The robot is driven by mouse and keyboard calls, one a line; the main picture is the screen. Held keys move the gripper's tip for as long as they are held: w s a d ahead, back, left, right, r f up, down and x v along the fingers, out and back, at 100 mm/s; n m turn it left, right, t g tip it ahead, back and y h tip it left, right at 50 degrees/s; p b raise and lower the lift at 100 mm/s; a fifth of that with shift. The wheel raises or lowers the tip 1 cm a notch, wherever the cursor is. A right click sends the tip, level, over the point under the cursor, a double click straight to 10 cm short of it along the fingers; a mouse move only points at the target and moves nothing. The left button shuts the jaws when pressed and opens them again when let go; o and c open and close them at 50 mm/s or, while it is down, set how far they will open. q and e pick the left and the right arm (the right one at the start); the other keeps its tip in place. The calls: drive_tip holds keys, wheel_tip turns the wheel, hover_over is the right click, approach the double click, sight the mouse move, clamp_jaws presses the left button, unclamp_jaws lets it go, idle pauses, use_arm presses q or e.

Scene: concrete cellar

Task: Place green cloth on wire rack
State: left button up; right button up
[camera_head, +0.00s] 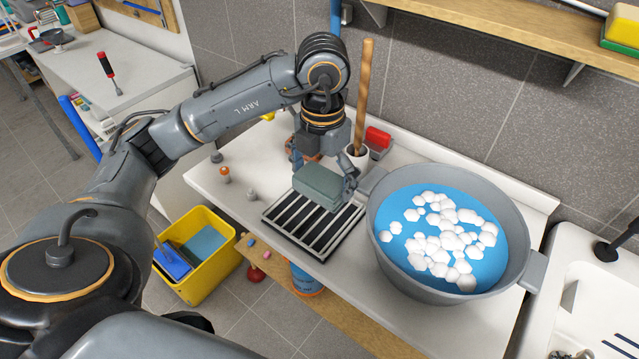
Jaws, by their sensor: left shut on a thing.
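The green cloth (319,185) is a folded, dull grey-green block. My left gripper (322,180) is shut on it from above, one finger on each side. The cloth is over the back part of the wire rack (312,236), a black-framed rack with pale slots lying on the white counter. I cannot tell whether the cloth touches the rack or hangs just above it. The cloth and gripper hide the rack's back part. My right gripper is not in view.
A large grey tub (452,297) with blue water and white foam stands right of the rack. A wooden-handled brush (364,95) stands upright behind the gripper. A yellow bin (206,286) is on the floor.

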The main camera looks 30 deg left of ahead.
sight(323, 179)
use_arm(q)
drive_tip(key=w+f, duration=0.1)
drive_tip(key=w+a+f+p, duration=0.1)
drive_tip(key=f, duration=0.1)
drive_tip(key=w+a+f, duration=0.1)
drive_tip(key=w+f, duration=0.1)
drive_tip(key=shift+a+f, duration=0.1)
drive_tip(key=shift+a, duration=0.1)
drive_tip(key=f, duration=0.1)
drive_tip(key=f+p, duration=0.2)
drive_tip(key=shift+w+a+f, duration=0.25)
drive_tip(key=shift+w+f, duration=0.1)
drive_tip(key=shift+f, duration=0.15)
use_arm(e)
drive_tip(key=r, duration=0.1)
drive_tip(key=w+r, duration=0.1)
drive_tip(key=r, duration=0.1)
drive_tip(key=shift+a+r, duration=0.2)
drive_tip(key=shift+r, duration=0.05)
use_arm(q)
drive_tip(key=shift+f, duration=0.15)
drive_tip(key=o, duration=0.6)
drive_tip(key=shift+o, duration=0.4)
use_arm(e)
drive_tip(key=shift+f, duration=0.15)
